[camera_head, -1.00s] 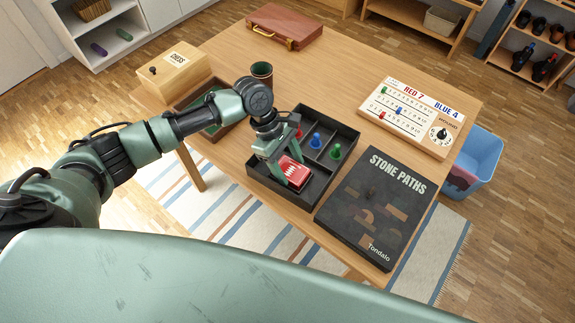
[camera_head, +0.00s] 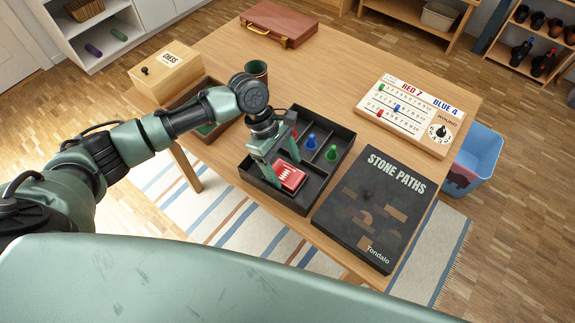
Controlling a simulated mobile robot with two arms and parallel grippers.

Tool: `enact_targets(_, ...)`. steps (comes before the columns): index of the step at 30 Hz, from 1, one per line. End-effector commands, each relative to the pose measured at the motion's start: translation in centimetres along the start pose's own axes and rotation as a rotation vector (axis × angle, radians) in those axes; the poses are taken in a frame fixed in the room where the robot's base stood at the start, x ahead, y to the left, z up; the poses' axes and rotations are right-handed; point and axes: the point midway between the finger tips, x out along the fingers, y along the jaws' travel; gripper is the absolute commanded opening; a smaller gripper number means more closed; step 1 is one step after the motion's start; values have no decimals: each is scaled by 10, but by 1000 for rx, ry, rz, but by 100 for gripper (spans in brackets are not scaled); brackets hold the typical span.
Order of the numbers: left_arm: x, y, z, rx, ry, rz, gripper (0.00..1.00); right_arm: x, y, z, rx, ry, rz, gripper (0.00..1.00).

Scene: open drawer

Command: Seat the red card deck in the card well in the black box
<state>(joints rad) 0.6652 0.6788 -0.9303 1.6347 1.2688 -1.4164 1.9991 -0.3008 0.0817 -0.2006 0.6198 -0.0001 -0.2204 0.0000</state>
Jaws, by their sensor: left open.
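The red card deck (camera_head: 288,178) lies in the front part of the black box (camera_head: 306,209) on the table, in its larger front compartment. I cannot tell whether it lies flat on the well's floor. My left gripper (camera_head: 283,174) is right over the deck, its fingers apart on either side of it. The left gripper and wrist hide part of the box's left side and back. My right gripper is not in view.
The Stone Paths box (camera_head: 372,205) lies right of the black box. A score board (camera_head: 411,113) is at the back right. A brown case (camera_head: 281,24) lies at the back.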

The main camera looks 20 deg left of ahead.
Motion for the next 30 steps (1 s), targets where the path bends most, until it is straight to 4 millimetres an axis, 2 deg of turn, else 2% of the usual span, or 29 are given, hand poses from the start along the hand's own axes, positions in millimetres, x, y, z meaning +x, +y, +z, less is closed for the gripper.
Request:
enact_targets(6, -54, 0, -2, -3, 3, 2, 78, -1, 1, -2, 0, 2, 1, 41)
enact_targets(13, -97, 1, 0, -2, 0, 4, 78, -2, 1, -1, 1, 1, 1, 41)
enact_targets(19, -111, 0, 1, -2, -2, 3, 78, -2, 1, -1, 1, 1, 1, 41)
enact_targets(30, -113, 1, 1, -2, -2, 4, 78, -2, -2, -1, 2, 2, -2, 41)
